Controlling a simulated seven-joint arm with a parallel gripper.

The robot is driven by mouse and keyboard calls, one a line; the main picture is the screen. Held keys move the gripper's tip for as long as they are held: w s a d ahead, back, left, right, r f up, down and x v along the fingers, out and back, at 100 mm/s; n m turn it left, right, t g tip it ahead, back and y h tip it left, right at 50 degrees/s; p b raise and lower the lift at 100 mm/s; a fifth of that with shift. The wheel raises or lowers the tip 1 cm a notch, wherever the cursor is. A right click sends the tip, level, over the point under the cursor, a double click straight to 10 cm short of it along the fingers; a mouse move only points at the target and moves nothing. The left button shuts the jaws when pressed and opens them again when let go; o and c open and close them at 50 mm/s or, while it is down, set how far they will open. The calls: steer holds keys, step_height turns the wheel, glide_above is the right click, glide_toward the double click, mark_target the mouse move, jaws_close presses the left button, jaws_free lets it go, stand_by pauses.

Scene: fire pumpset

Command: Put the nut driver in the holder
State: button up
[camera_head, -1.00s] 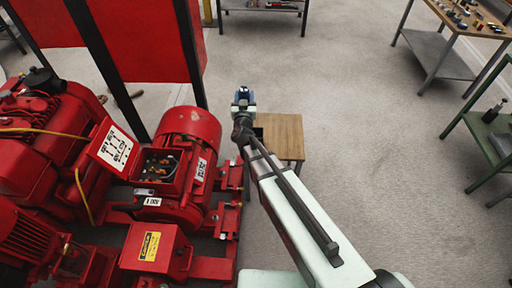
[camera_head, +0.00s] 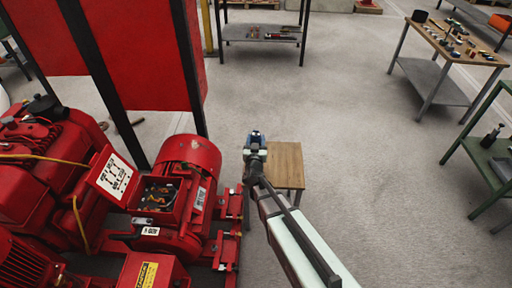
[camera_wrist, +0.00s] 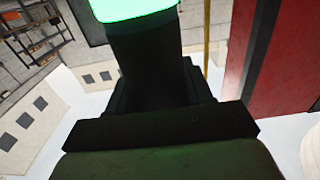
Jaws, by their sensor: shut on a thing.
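My gripper (camera_head: 255,138) is at the far end of my arm, at the back left edge of a small wooden-topped table (camera_head: 287,160). It is small and seen from above, with a blue part at its tip. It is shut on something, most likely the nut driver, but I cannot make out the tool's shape. In the wrist view a dark upright cylinder with a bright green end fills the upper middle, above a black bar. I cannot tell whether this is the tool or part of my gripper. I cannot identify the holder in either view.
A red pumpset with a motor (camera_head: 190,160) stands close left of my arm. A red panel (camera_head: 155,50) with black posts rises behind it. A shelf rack (camera_head: 262,33) stands at the back, a workbench (camera_head: 455,45) at the right. The floor between is open.

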steer(key=shift+f, duration=1.9)
steer(key=o, duration=1.2)
steer(key=shift+c, duration=0.2)
steer(key=s, duration=1.2)
